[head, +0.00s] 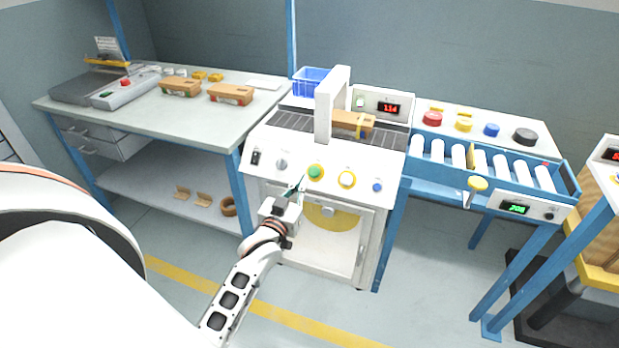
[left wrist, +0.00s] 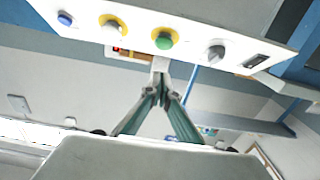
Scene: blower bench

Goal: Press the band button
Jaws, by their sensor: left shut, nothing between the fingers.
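The white strapping machine's sloped front panel (head: 270,142) carries a green button with a yellow ring (head: 315,172), a pale button with a yellow ring (head: 347,179) and a blue button (head: 377,187). I cannot read which is the band button. My right gripper is not visible.
A grey knob (head: 281,163) and black switch (head: 256,157) sit left of the green button. A brown box (head: 352,123) lies by the white arch (head: 325,110) on the machine. A roller conveyor (head: 430,168) stands right, a workbench (head: 150,125) left.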

